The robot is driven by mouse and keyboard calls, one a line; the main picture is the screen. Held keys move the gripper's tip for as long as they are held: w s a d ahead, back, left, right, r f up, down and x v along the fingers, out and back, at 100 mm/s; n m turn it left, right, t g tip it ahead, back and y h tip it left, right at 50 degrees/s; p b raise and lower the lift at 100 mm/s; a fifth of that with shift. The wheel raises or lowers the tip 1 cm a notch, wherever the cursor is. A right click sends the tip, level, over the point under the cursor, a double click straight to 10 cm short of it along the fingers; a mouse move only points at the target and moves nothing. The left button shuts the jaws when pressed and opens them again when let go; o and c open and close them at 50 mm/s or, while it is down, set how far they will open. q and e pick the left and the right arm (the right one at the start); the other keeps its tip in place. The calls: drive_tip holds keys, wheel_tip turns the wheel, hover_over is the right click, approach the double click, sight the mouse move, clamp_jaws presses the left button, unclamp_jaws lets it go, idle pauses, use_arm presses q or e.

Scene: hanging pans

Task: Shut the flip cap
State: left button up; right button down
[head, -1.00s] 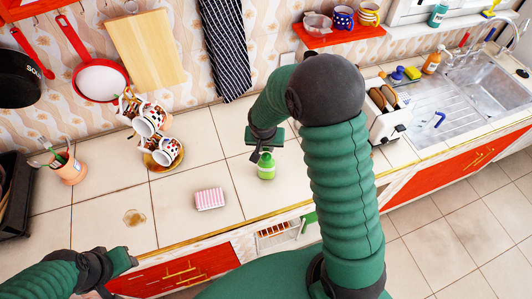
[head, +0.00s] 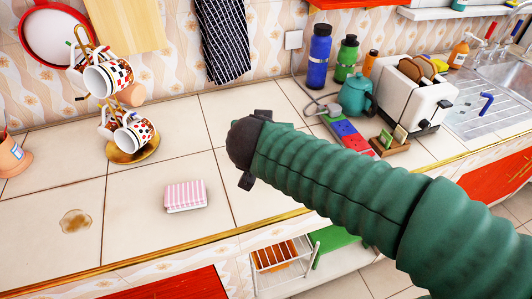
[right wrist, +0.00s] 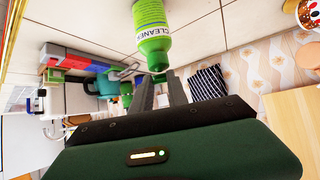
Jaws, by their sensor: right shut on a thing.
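The cleaner bottle, green with a label (right wrist: 152,34), shows upside down at the top of the right wrist view. Its green cap end (right wrist: 158,68) points down in that picture, at the fingertips of my right gripper (right wrist: 164,80). The jaws are shut on the cap end. I cannot tell whether the flip lid is up or down. In the head view my right arm hides the bottle, and only dark parts of the right gripper show at the arm's end. My left gripper is out of view.
A pink striped sponge (head: 185,195) lies left of my right arm. A mug tree (head: 130,146) with several mugs stands further left, by a brown stain (head: 76,224). A teal kettle (head: 357,97), blue bottle (head: 319,56) and toaster (head: 413,100) stand behind the arm.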

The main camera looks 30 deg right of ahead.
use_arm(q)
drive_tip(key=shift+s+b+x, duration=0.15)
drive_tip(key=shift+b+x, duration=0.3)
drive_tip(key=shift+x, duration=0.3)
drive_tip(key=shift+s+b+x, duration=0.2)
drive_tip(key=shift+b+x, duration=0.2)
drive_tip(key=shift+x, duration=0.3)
use_arm(e)
drive_tip(key=shift+s+a+f+t+h, duration=0.25)
drive_tip(key=shift+f+t+h, duration=0.45)
drive_tip(key=shift+t, duration=0.2)
drive_tip(key=shift+s+a+f+t+h, duration=0.1)
drive_tip(key=shift+s+f+t+h, duration=0.1)
drive_tip(key=shift+f+t+h, duration=0.6)
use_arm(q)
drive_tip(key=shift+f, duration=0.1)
use_arm(e)
drive_tip(key=shift+r, duration=0.1)
drive_tip(key=c, duration=1.3)
unclamp_jaws()
